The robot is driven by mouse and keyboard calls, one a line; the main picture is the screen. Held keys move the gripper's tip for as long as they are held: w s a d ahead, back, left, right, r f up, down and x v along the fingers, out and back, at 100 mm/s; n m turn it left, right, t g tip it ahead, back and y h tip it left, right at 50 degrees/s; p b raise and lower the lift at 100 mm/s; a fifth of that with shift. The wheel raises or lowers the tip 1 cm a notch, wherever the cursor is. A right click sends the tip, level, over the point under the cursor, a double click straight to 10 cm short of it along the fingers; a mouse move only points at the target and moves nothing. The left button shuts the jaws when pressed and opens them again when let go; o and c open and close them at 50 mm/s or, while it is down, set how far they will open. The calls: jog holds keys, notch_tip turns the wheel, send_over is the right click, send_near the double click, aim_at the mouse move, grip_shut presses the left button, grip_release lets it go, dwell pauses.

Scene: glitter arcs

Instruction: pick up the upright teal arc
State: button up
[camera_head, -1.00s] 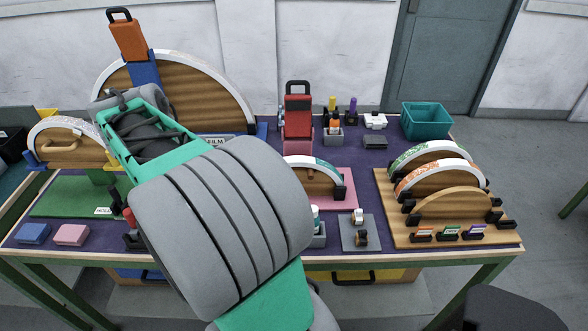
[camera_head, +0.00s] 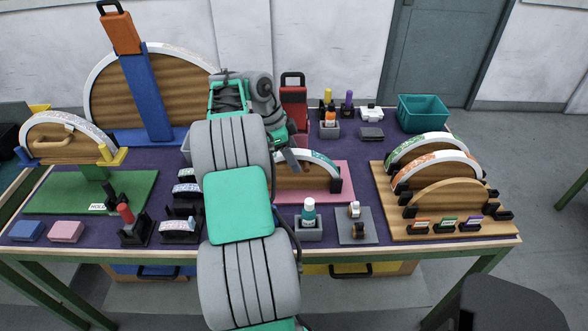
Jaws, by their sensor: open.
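The upright teal arc (camera_head: 327,163) is a wooden half disc with a white and teal rim. It stands between black holders on a pink mat (camera_head: 348,191) in the middle of the table. My gripper (camera_head: 294,160) is at the arc's upper left, just above or in front of its rim. It is open and holds nothing that I can see. My arm hides the arc's left end, and whether the fingers touch the rim cannot be told.
A wooden board (camera_head: 403,230) at the right bears several arcs. A large arc (camera_head: 183,92) with a blue post stands at the back left. A teal bin (camera_head: 423,113) is at the back right.

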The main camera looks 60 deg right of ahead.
jog(key=shift+c, duration=0.2)
grip_shut()
dwell(0.3)
jog(key=shift+r, duration=0.1)
